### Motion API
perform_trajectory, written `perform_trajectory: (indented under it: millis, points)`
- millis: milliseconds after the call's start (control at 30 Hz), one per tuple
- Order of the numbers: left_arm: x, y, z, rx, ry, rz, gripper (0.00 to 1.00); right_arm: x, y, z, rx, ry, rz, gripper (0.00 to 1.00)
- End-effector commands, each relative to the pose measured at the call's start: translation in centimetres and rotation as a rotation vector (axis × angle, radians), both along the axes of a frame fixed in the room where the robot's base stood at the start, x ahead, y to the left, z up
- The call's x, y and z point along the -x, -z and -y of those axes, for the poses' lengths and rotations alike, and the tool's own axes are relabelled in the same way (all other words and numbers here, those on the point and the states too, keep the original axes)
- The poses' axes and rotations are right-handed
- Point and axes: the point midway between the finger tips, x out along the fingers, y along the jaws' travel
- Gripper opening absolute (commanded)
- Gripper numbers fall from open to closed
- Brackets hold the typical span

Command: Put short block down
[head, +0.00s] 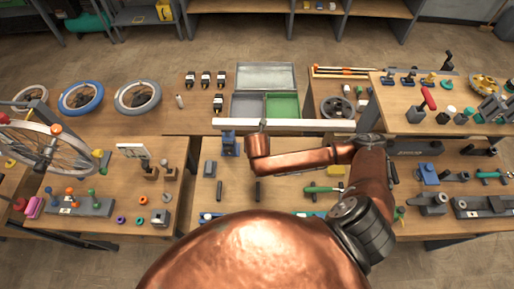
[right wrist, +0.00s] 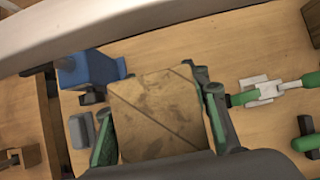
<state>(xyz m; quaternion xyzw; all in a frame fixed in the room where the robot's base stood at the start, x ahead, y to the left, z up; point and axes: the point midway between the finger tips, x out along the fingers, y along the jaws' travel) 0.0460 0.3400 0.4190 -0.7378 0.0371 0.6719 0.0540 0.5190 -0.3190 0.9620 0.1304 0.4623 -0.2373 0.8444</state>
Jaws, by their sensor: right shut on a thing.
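The short block (right wrist: 155,112) is a tan wooden block with dark smudges and a diagonal line across its face. In the right wrist view my right gripper (right wrist: 158,98) is shut on it, with its green-padded fingers on either side. The block appears over the wooden workbench (head: 285,187); I cannot tell whether it touches the surface. In the head view my copper right arm hides the block and the right gripper. My left gripper is not in view.
A blue vise-like tool (right wrist: 88,70) and a grey block (right wrist: 82,130) are left of the held block. A green-handled tool (right wrist: 262,90) is to its right. A long white bar (head: 285,125) spans behind my arm.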

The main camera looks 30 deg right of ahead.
Motion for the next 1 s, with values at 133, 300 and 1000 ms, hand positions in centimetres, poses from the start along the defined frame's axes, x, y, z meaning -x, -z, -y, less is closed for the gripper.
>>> perform_trajectory:
  millis: [133,300,1000]
  points:
    - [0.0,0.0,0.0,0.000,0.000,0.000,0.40,-0.6,0.6,0.3,0.001,0.000,0.001,0.05]
    - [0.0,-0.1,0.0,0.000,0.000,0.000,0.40,-0.5,3.0,0.2,0.000,-0.002,-0.001,0.05]
    - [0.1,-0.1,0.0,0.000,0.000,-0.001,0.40,-0.5,3.8,0.3,0.001,-0.002,-0.001,0.60]
